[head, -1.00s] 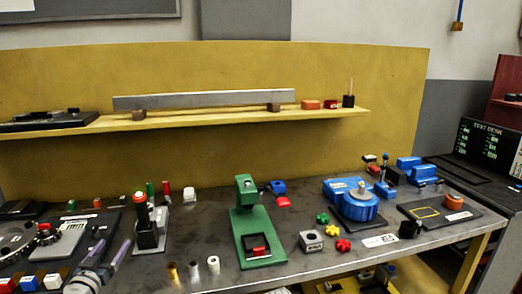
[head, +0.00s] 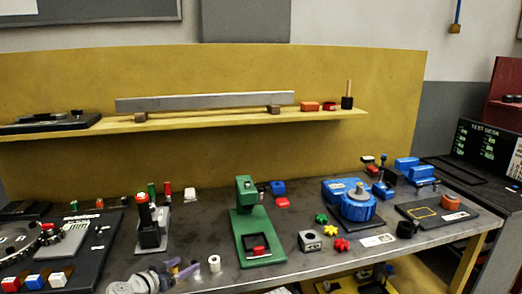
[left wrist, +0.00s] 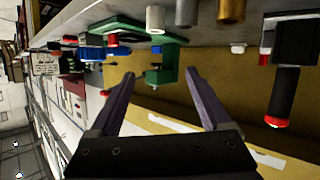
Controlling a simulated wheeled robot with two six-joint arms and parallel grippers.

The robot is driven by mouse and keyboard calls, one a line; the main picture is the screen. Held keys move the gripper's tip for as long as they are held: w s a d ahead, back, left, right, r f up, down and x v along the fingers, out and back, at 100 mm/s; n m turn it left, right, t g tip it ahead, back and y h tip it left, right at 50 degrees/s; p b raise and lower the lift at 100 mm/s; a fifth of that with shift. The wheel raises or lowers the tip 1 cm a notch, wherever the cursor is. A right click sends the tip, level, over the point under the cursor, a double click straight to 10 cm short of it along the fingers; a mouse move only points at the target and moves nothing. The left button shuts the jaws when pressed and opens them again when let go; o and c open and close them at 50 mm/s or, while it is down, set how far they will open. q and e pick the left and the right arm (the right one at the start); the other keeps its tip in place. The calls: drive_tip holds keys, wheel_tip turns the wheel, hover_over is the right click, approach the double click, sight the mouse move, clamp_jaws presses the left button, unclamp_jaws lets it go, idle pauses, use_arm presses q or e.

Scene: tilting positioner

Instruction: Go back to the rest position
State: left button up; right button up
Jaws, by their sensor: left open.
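My left gripper (head: 184,268) is at the front edge of the bench in the head view, left of a short white cylinder (head: 214,264). In the left wrist view its two purple fingers (left wrist: 158,76) are spread with nothing between them. The green stand (head: 248,222) is to its right on the bench and also shows beyond the fingers in the left wrist view (left wrist: 159,75). The blue round-topped device (head: 355,207) stands farther right, apart from the gripper. My right gripper is in neither view.
A black post with a red top (head: 148,222) stands behind my left gripper. A black panel with coloured buttons (head: 92,252) lies at the left. Green, red and yellow small parts lie right of the green stand. A shelf (head: 210,124) runs along the yellow back wall.

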use_arm(q)
drive_tip(key=s+d+f+m+g, duration=0.1)
drive_tip(key=s+d+f+g, duration=0.15)
drive_tip(key=d, duration=0.25)
drive_tip(key=s+d+f+m+g, duration=0.1)
drive_tip(key=d+f+g, duration=0.15)
drive_tip(key=d, duration=0.35)
drive_tip(key=s+d+f+n+g+y+p, duration=0.1)
drive_tip(key=s+d+f+g+y, duration=0.2)
drive_tip(key=s, duration=0.4)
drive_tip(key=s+d+f+g+y+p, duration=0.2)
drive_tip(key=s+d+f+g+y, duration=0.1)
drive_tip(key=s, duration=0.5)
drive_tip(key=shift+s+n+g+y, duration=0.25)
drive_tip(key=shift+n+g+y, duration=0.15)
drive_tip(key=shift+g+y, duration=0.5)
drive_tip(key=shift+d, duration=0.1)
